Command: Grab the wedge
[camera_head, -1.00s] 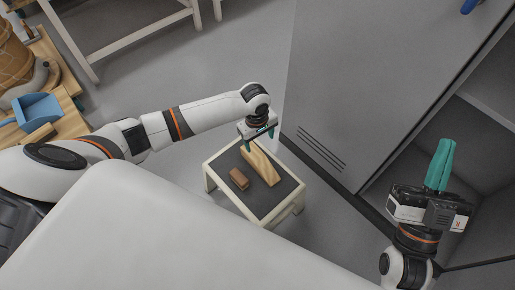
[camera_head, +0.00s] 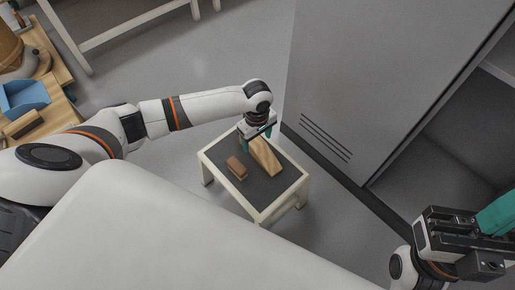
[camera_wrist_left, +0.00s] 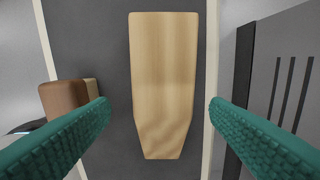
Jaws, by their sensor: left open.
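The wedge (camera_head: 263,157) is a light wooden piece lying on the dark top of a small stool-like table (camera_head: 268,192). In the left wrist view the wedge (camera_wrist_left: 163,80) runs up the middle of the picture, its narrower end lower down. My left gripper (camera_head: 258,141) is just above the far end of the wedge in the head view. Its teal fingers (camera_wrist_left: 157,118) are spread wide, one on each side of the wedge, with gaps between. My right gripper (camera_head: 497,218) is at the right edge, partly cut off, and its jaw gap does not show clearly.
A brown block (camera_head: 237,167) lies on the same table, left of the wedge; it also shows in the wrist view (camera_wrist_left: 66,104). A grey cabinet (camera_head: 370,80) stands close on the right. A blue dustpan (camera_head: 24,97) lies on a wooden bench at far left.

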